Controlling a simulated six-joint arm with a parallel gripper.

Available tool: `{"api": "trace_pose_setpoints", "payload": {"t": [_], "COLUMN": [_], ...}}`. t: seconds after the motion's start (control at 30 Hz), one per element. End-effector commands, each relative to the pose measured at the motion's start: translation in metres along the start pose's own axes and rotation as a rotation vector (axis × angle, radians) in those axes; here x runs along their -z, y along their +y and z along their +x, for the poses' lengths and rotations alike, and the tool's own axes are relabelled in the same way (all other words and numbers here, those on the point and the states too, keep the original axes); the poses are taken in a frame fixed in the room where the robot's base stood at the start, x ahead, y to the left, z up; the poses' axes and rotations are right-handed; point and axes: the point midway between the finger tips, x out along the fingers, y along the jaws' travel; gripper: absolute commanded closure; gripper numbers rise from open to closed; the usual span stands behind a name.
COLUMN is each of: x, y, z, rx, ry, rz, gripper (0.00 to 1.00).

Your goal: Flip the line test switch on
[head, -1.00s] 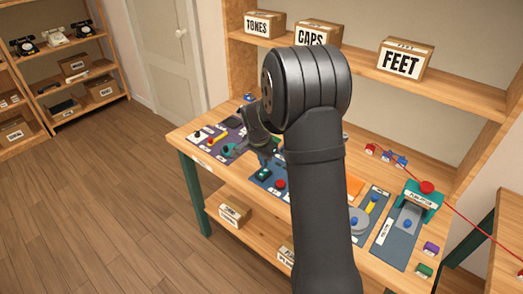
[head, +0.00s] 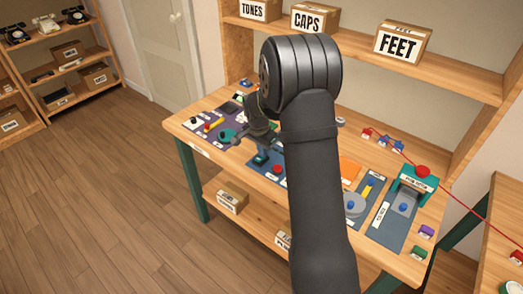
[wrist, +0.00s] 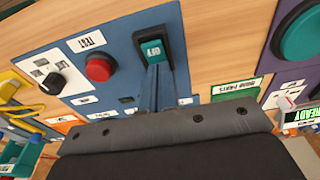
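A rocker switch with a teal face in a black housing (wrist: 158,50) sits on a blue panel (wrist: 103,84) in the wrist view. A small white label on its face is too small to read surely. Beside it on the panel are a red button (wrist: 98,68) and a label reading TEST. My gripper (wrist: 155,72) points at the lower end of the switch, its narrow fingers close together. I cannot tell whether they touch it. In the head view the switch (head: 262,158) shows small, with my gripper (head: 262,143) just above it; my arm hides part of the bench.
A black knob (wrist: 55,83) is left of the red button. A large teal round button (wrist: 298,35) is on a purple panel at right. In the head view, a teal arch-like stand (head: 421,179) and grey dial panel stand right of my arm. Shelf boxes are behind.

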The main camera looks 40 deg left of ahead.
Motion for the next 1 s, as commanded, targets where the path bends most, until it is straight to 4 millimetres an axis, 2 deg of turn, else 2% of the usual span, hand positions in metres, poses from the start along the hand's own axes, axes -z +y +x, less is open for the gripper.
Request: {"api": "trace_pose_setpoints", "payload": {"t": [0.43, 0.77, 0.87, 1.0], "x": [-0.019, -0.020, -0.019, -0.020], "y": [0.002, 0.002, 0.001, 0.001], "z": [0.001, 0.000, -0.004, -0.022], "rx": [-0.010, -0.008, -0.006, -0.004], "ry": [-0.011, -0.008, -0.007, -0.005], "rz": [-0.002, -0.001, -0.001, -0.002], "gripper": [1.00, 1.00, 1.00, 1.00]}}
